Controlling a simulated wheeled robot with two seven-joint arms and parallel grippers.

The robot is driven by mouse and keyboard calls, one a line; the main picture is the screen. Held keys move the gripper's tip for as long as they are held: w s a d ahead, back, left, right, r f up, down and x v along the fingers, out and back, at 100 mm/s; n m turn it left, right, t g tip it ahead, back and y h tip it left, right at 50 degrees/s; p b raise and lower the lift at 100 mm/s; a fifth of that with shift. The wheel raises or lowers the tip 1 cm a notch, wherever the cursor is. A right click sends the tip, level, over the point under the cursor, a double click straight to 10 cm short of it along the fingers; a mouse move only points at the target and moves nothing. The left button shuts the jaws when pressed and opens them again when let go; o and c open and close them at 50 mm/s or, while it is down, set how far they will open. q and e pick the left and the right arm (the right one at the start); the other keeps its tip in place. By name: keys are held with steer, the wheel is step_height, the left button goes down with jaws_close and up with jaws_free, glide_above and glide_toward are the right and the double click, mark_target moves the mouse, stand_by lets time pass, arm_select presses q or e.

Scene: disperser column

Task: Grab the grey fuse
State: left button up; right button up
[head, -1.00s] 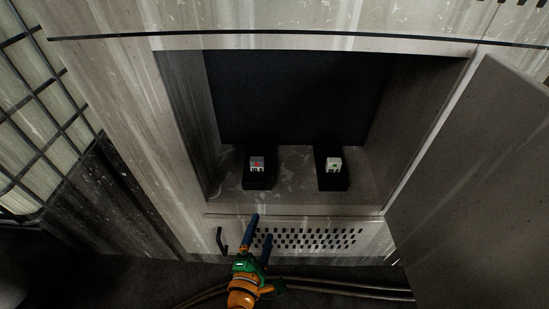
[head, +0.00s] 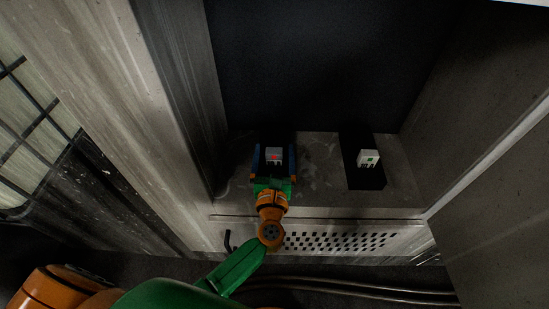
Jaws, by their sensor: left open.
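The grey fuse (head: 273,154), a small grey block with a red mark, sits upright in a black holder on the left of the cabinet's shelf. My left gripper (head: 274,160) is open, with one blue finger on each side of the grey fuse. I cannot tell whether the fingers touch it. The holder is mostly hidden by the gripper. My right gripper is not in view.
A white fuse with a green mark (head: 368,159) sits in a second black holder (head: 364,180) to the right. The cabinet's side walls enclose the shelf (head: 318,165). A perforated panel (head: 340,241) lies below it, and an open door (head: 500,190) stands at the right.

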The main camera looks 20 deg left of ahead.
arm_select(q)
steer(key=shift+w+a+f, duration=0.1)
steer(key=shift+w, duration=0.1)
jaws_close()
